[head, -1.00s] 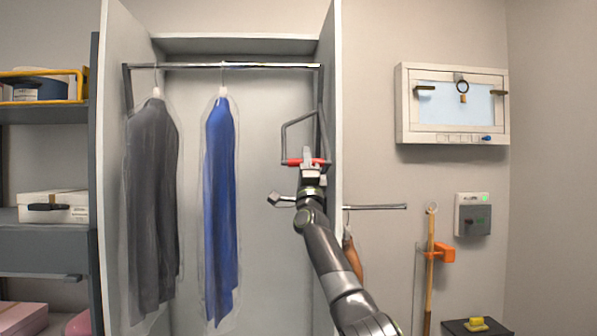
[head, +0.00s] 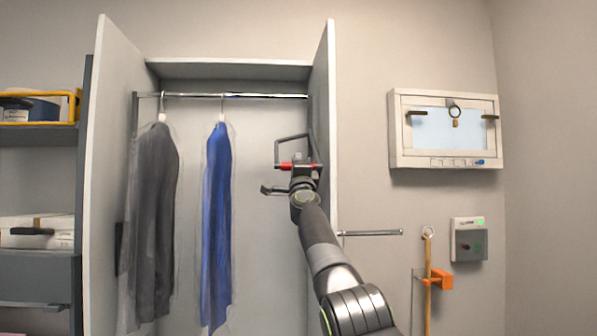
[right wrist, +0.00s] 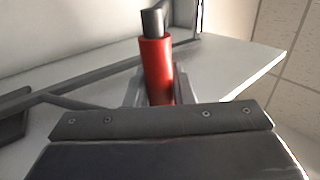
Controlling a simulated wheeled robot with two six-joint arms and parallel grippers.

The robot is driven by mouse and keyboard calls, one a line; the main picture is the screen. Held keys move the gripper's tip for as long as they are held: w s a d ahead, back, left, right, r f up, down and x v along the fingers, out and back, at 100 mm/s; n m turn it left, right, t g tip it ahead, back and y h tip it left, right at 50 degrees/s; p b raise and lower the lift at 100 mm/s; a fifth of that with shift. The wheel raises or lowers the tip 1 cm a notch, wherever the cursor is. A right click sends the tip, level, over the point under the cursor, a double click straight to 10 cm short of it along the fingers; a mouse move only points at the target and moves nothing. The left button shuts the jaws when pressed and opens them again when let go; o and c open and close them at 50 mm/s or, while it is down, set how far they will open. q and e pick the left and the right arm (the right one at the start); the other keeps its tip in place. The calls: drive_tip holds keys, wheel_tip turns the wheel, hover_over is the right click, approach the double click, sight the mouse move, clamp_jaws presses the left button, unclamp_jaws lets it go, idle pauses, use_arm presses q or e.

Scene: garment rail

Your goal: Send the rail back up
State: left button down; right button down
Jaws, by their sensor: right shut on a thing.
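The chrome rail (head: 262,96) spans the top of the open wardrobe, below its ceiling panel. A dark grey garment (head: 156,215) and a blue garment (head: 218,220) hang from it in clear covers. A grey pull handle (head: 277,150) with a red grip hangs at the rail's right side. My right gripper (head: 301,168) is shut on the red grip. In the right wrist view the red grip (right wrist: 156,68) stands between the fingers, with a dark end showing above it. My left gripper is not in view.
The wardrobe's right door panel (head: 325,130) stands close beside my right arm. A short bar (head: 370,233) sticks out from its outer side. A wall cabinet (head: 445,165), a switch box (head: 468,240) and a wooden pole (head: 427,285) are at the right. Shelves (head: 38,135) stand at the left.

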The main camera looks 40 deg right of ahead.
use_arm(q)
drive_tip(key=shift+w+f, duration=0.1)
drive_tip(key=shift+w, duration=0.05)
use_arm(e)
drive_tip(key=shift+w+d+r, duration=0.1)
drive_tip(key=shift+w+r, duration=0.1)
idle(0.3)
drive_tip(key=c, duration=1.3)
unclamp_jaws()
drive_tip(key=shift+s+f+g+b, duration=0.1)
drive_tip(key=shift+f+g+b, duration=0.2)
drive_tip(key=shift+b, duration=0.35)
use_arm(q)
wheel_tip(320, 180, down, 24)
drive_tip(key=b, duration=2.4)
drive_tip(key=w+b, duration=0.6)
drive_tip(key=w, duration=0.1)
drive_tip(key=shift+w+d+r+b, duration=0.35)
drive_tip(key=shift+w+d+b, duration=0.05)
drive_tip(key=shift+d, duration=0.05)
use_arm(e)
drive_tip(key=v, duration=1.7)
drive_tip(key=shift+r, duration=0.1)
